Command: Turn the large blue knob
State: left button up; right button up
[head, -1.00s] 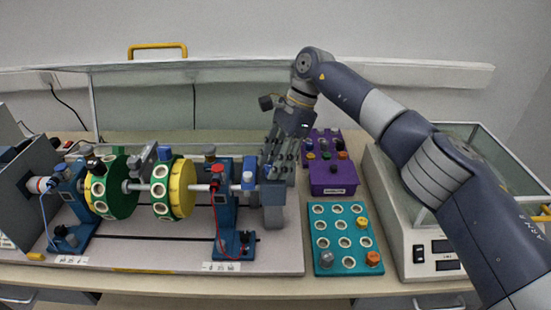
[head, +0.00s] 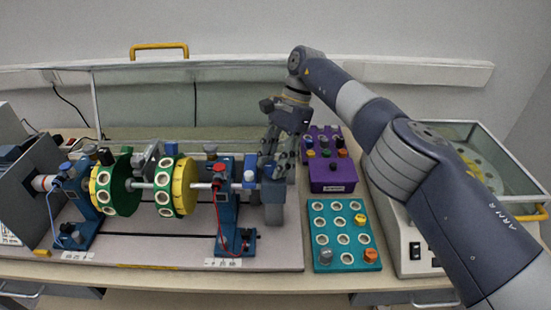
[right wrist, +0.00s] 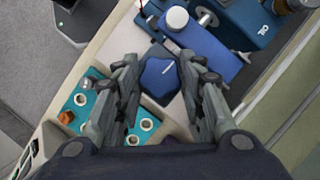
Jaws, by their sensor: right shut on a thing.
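The large blue knob (right wrist: 160,80) is lobed and shows in the right wrist view between my right gripper's fingers (right wrist: 163,68). My right gripper is shut on it, with a finger on each side. In the head view my right gripper (head: 274,188) reaches down at the right end of the shaft rig, and its fingers hide most or all of the knob there. My left gripper is not in view.
The rig's shaft carries a green disc (head: 116,186) and a yellow-faced disc (head: 184,186). A blue shaft support (head: 226,190) stands just left of my right gripper. A teal tray (head: 326,260) and a purple box (head: 333,176) are to its right.

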jog(key=shift+r+n, duration=0.1)
jog(key=shift+n, duration=0.2)
dwell(0.7)
jog(key=o, duration=0.8)
